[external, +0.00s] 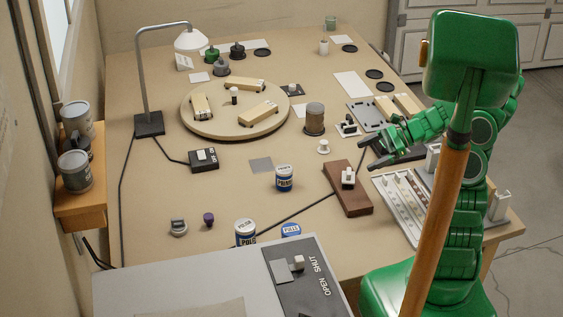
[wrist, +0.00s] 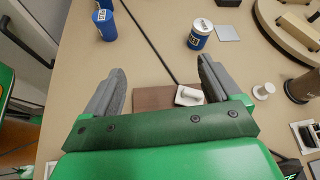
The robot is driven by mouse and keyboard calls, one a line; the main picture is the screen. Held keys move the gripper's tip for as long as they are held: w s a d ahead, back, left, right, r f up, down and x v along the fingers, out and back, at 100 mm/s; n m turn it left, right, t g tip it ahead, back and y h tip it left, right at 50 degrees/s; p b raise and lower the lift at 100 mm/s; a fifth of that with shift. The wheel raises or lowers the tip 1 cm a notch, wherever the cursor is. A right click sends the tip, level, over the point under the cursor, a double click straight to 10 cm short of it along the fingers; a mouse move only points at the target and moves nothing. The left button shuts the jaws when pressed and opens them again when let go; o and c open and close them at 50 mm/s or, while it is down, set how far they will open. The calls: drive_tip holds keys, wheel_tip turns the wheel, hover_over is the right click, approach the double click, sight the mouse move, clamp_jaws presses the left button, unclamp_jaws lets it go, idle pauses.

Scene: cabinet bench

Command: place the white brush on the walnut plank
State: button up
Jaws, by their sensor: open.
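The walnut plank (external: 338,181) is a dark brown board lying flat on the bench, right of centre. A small white piece with a raised grip, which looks like the white brush (external: 348,177), sits on top of it. In the wrist view the plank (wrist: 153,98) shows between my fingers, and the brush (wrist: 187,97) is near the right finger. My gripper (external: 369,150) is open and empty, apart from the brush, above the bench beyond the plank. Its fingers are spread wide in the wrist view (wrist: 162,66). Part of the plank is hidden behind my gripper there.
A blue-and-white can (external: 284,178) stands left of the plank. A white spool (external: 323,147) and a brown cylinder (external: 314,119) stand beyond it. A rack of strips (external: 402,207) is to the right. A black cable runs across the bench by the plank. Free bench lies front-left.

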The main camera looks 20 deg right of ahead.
drive_tip(key=s+a+r+n+g+h, duration=0.2)
drive_tip(key=s+a+r+n, duration=0.25)
drive_tip(key=s, duration=0.25)
drive_tip(key=s+a+r+n+g+h, duration=0.3)
drive_tip(key=s+r+n, duration=0.3)
drive_tip(key=s, duration=0.2)
drive_tip(key=s+d+r+n+h, duration=0.3)
drive_tip(key=s+d, duration=0.1)
drive_tip(key=s, duration=0.4)
drive_tip(key=s+d+r+n+t+h, duration=0.1)
drive_tip(key=s+d+r+n+h, duration=0.2)
drive_tip(key=s, duration=0.6)
drive_tip(key=shift+d+r+h, duration=0.2)
drive_tip(key=shift+d+h, duration=0.25)
drive_tip(key=shift+h, duration=0.25)
